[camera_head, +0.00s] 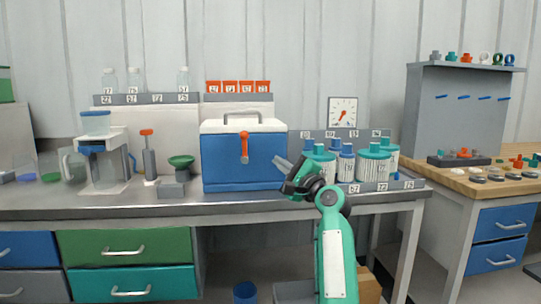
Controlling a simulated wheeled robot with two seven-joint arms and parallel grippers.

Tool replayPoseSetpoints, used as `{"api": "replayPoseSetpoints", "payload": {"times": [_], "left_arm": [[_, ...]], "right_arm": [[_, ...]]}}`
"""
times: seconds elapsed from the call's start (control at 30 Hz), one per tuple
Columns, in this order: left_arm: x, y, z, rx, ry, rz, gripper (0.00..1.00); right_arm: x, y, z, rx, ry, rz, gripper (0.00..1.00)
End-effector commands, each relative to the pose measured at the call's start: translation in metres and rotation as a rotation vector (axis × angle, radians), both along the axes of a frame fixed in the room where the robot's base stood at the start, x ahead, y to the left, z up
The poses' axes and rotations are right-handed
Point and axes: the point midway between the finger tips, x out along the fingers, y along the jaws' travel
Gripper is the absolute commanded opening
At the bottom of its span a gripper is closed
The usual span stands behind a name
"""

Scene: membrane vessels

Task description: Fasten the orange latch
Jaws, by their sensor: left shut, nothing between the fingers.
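The orange latch (244,148) hangs upright on the front of a blue box (222,170) with a white lid (218,126) and a grey handle on top. The lid lies down on the box. The latch spans the seam between lid and box; I cannot tell whether it is fastened. My left gripper (281,163) is shut and empty. It appears just right of the latch, near the box's right front edge, pointing left and up. I cannot tell its distance from the box front. It hides part of the box's lower right edge. My right gripper is not in view.
The box stands on a grey bench (150,200). White jars with teal and blue lids (372,164) stand close right of my gripper. A wooden table (480,187) is at right.

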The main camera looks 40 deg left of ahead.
Motion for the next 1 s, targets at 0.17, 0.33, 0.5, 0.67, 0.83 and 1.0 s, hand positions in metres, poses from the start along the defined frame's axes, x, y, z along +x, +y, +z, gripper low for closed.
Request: {"api": "replayPoseSetpoints", "payload": {"times": [0.17, 0.33, 0.5, 0.67, 0.83, 1.0], "left_arm": [[-0.004, -0.020, -0.007, 0.000, 0.001, -0.001, 0.00], [-0.005, -0.025, -0.009, 0.000, 0.002, 0.001, 0.00], [-0.005, -0.025, -0.009, 0.000, 0.001, 0.000, 0.00], [-0.005, -0.025, -0.009, 0.000, 0.001, 0.000, 0.00], [-0.005, -0.025, -0.009, 0.001, 0.002, 0.000, 0.00], [-0.017, -0.027, -0.015, 0.061, 0.089, 0.057, 0.00]], "right_arm": [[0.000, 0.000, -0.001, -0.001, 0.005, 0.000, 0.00], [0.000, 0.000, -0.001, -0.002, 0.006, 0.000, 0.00], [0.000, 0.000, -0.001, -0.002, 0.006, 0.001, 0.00], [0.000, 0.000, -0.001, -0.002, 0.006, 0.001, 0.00], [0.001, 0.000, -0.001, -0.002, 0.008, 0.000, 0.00], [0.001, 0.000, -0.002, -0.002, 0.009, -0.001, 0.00]]}}
